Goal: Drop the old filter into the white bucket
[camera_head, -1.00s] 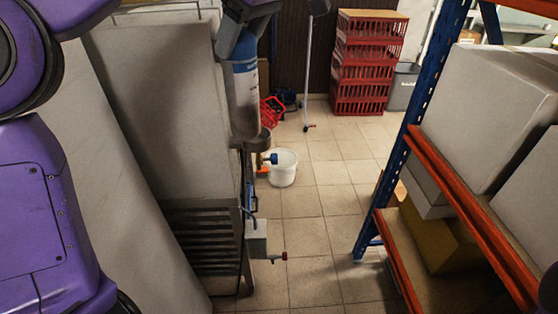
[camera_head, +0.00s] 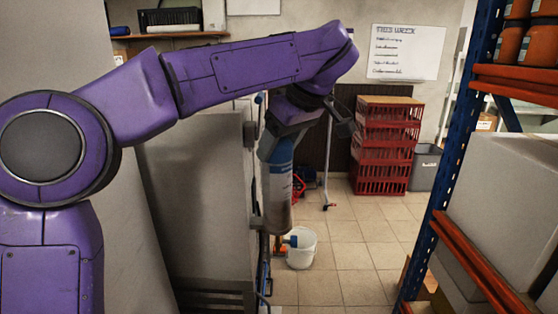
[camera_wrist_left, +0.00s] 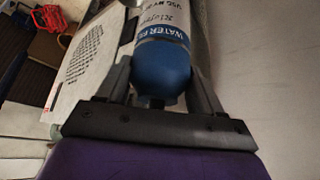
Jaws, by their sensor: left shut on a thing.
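The filter (camera_head: 277,190) is a pale cylinder with a blue top and a blue label band. It hangs nearly upright beside the grey cabinet's edge. My left gripper (camera_head: 284,140) is shut on its blue top end from above. The left wrist view shows the blue cap (camera_wrist_left: 161,68), with partial "WATER FIL" lettering, between the two fingers. The white bucket (camera_head: 303,256) stands on the floor, lower and slightly right of the filter in the picture. I cannot tell whether the filter's lower end touches the cabinet fittings. My right gripper is not in view.
The large grey cabinet (camera_head: 200,190) stands close on the left. A blue-and-orange rack (camera_head: 440,200) with boxes stands on the right. Red crates (camera_head: 385,150) and a grey bin (camera_head: 425,168) are at the back.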

